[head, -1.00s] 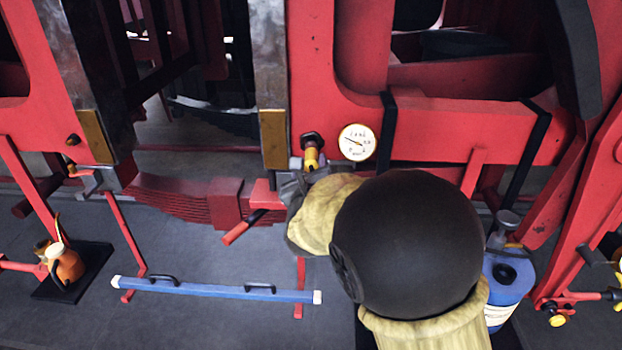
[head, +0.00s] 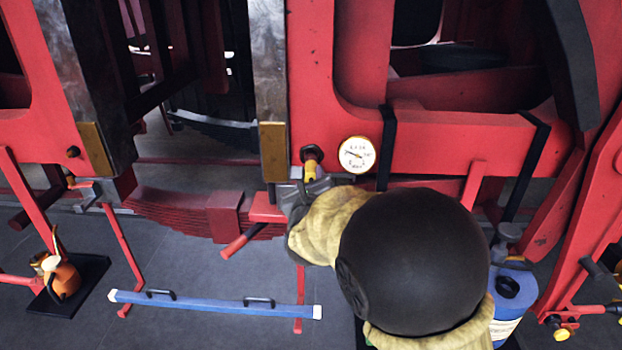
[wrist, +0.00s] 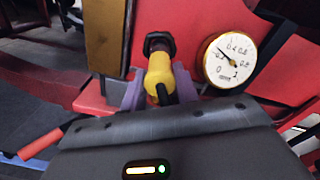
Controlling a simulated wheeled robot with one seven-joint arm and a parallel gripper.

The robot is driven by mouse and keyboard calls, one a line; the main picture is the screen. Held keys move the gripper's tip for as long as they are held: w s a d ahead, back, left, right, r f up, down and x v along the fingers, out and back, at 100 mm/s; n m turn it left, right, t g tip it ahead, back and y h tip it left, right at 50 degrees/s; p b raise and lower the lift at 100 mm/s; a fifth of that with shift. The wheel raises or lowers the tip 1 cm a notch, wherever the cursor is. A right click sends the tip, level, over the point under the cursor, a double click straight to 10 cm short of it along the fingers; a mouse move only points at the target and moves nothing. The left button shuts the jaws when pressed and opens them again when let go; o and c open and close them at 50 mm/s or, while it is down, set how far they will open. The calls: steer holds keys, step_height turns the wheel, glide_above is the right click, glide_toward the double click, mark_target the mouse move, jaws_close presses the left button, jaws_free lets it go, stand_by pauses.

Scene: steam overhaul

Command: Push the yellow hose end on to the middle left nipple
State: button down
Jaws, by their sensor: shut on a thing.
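The yellow hose end (wrist: 158,72) is between the fingers of my gripper (wrist: 160,98) in the wrist view. Its far end meets a dark fitting with a hex collar (wrist: 158,42) on the red frame. I cannot tell how far it sits on the nipple, as the hose end covers it. A black hose part shows at its near side. In the head view the yellow hose end (head: 310,167) lies just under the dark fitting (head: 311,152), and my gripper (head: 312,186) is shut on it from below. My arm hides what lies behind it.
A round white gauge (head: 357,155) with a yellow rim is close to the right of the hose end. A steel guide with a brass-coloured block (head: 273,150) stands close to the left. A blue bar (head: 215,304), an orange can (head: 67,279) and a blue container (head: 514,292) are lower down.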

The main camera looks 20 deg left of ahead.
steer(key=shift+s, duration=0.1)
steer(key=shift+b+v, duration=1.55)
steer(key=shift+v, duration=1.1)
